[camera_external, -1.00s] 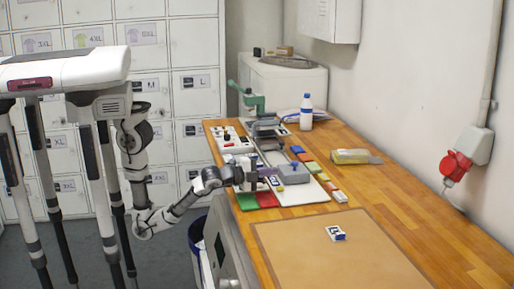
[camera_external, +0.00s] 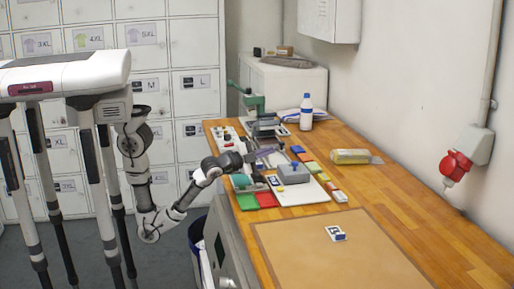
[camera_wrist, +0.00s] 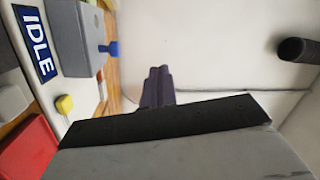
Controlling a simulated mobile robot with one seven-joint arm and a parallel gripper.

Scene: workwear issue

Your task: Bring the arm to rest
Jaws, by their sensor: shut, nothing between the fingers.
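My arm reaches from the left over the near edge of the wooden workbench. My gripper (camera_external: 272,150) points to the right, above the bench and clear of it. In the wrist view its dark fingers (camera_wrist: 157,86) are together with nothing between them. A blue plate reading IDLE (camera_wrist: 37,43) lies on a white board (camera_wrist: 68,35) beside a grey box (camera_wrist: 82,38) with a blue knob (camera_wrist: 110,48). The grey box also shows in the external view (camera_external: 292,175), below and right of my gripper.
A small white-and-blue block (camera_external: 336,233) sits on the brown mat (camera_external: 330,262). A bottle (camera_external: 306,112) and a green press (camera_external: 252,101) stand farther back. The bench's right side is mostly clear.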

